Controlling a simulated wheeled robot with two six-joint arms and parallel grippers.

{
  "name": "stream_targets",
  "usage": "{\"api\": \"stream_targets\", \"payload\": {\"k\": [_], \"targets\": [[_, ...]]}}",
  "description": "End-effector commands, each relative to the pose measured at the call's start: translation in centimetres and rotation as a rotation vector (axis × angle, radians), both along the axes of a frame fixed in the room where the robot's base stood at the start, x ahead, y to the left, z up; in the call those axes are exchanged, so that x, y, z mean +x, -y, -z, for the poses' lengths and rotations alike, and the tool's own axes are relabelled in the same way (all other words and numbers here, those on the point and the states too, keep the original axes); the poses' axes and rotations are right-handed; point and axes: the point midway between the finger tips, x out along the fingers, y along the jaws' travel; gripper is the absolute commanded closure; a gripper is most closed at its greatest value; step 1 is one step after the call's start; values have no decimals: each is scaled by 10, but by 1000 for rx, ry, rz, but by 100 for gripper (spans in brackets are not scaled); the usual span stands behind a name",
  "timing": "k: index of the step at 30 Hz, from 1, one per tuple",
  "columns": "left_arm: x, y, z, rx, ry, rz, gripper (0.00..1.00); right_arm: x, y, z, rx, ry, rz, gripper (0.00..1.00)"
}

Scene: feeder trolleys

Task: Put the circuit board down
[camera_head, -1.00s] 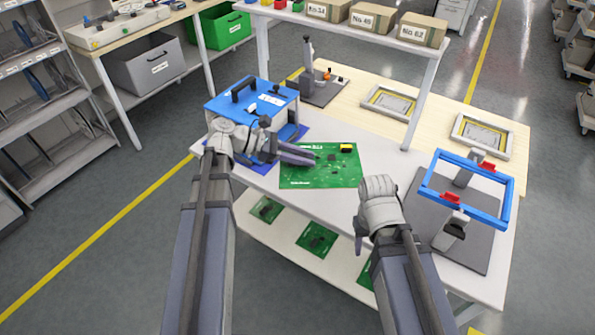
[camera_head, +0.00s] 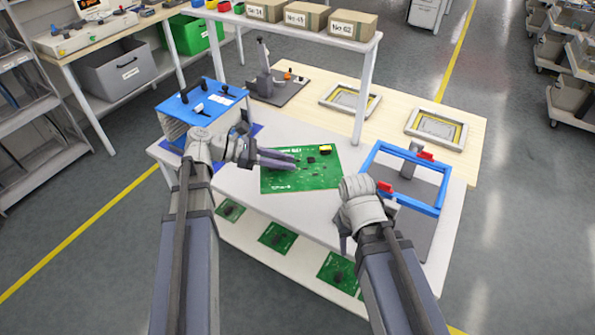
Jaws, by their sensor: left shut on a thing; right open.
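The green circuit board (camera_head: 316,176) lies flat in the picture over the white table (camera_head: 284,208), between a blue-topped box and a blue frame stand. I cannot tell whether it touches the tabletop. My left gripper (camera_head: 288,160) is shut on the board's left part, its fingers reaching in from the left. My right gripper (camera_head: 343,243) is open and empty at the table's front edge, right of and nearer than the board. Its fingers are mostly hidden behind the hand.
The blue-topped box (camera_head: 200,108) stands at the table's left. The blue frame stand (camera_head: 405,179) is close to the board's right. More green boards (camera_head: 278,237) lie on the lower shelf. A rear wooden table holds two framed fixtures (camera_head: 350,97). A shelf post (camera_head: 362,95) rises behind.

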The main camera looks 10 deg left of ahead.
Motion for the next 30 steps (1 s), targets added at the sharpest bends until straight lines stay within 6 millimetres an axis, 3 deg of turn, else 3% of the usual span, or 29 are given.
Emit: {"api": "stream_targets", "payload": {"k": [4,7,15,21,25,30], "targets": [[6,-1,7,1,0,-23,100,0,0,7,0,0,0,50],[27,-6,29,7,-1,-104,100,0,0,27,0,0,-1,50],[126,-42,109,19,-9,-529,100,0,-1,105,0,0,-1,50],[178,-73,147,10,-6,-789,100,0,-1,144,0,0,-1,50],[196,-86,158,3,-1,-891,100,0,-1,157,0,0,-1,50],[204,-94,161,-1,3,-942,100,0,-1,161,0,0,-1,50]]}}
